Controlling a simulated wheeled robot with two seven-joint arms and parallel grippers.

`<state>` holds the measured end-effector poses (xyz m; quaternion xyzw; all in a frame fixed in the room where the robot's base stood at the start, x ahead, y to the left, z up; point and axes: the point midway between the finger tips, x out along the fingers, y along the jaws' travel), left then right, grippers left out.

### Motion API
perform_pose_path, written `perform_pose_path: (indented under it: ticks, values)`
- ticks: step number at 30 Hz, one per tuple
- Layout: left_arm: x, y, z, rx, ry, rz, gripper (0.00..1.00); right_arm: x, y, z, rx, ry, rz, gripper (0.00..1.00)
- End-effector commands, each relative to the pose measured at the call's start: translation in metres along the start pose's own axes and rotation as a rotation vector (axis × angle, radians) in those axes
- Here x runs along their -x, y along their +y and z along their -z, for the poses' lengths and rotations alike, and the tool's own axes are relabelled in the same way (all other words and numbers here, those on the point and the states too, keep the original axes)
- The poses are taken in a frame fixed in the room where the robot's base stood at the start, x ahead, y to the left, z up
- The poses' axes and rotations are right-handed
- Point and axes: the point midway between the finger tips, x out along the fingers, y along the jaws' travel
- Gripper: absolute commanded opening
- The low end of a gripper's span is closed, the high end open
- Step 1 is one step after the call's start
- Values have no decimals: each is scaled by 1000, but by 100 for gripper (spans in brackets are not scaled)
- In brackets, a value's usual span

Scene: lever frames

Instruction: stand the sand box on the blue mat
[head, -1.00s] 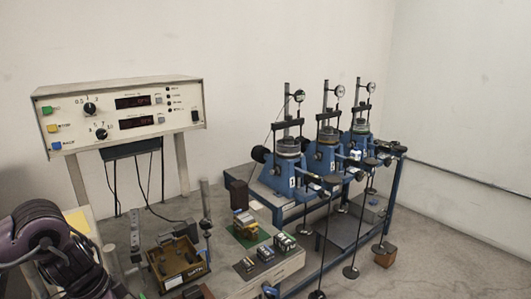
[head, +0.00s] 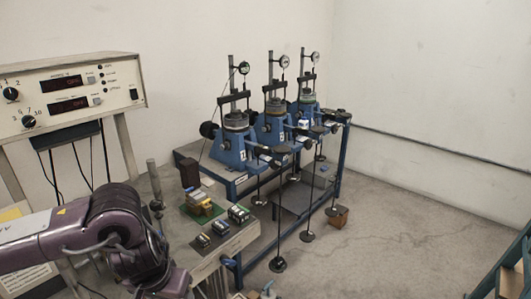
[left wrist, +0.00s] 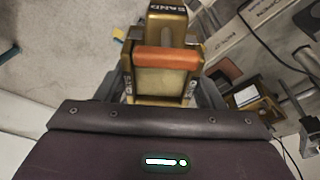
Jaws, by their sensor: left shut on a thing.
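The sand box (left wrist: 166,82) is a brass-coloured box marked SAND, with an orange bar across it, in the left wrist view. My left gripper (left wrist: 163,90) is shut on it, with a dark finger at each side. In the head view my left arm reaches in from the left and ends at the lower left. Its fingers and the box are hidden there. I cannot make out a blue mat in either view. My right gripper is not in view.
A grey bench (head: 240,236) carries stacked blocks (head: 199,203) on a green mat and small weights. Behind it, blue lever frames (head: 272,128) stand on a blue-legged table with hanging rods. A control console (head: 70,95) is at left. The floor at right is mostly open, with a shelf (head: 512,270) at the corner.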

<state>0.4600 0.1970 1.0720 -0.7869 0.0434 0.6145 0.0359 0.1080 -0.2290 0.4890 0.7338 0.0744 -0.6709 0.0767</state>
Motion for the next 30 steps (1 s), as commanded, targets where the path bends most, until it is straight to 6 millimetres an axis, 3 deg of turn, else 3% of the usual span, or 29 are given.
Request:
perform_pose_path:
  ticks: [6,21,30]
  values:
    - [18,5,25,111,7,28,29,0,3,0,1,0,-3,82]
    - [-68,5,1,111,1,24,29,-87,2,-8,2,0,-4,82]
    - [-81,5,-2,111,2,24,29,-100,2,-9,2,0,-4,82]
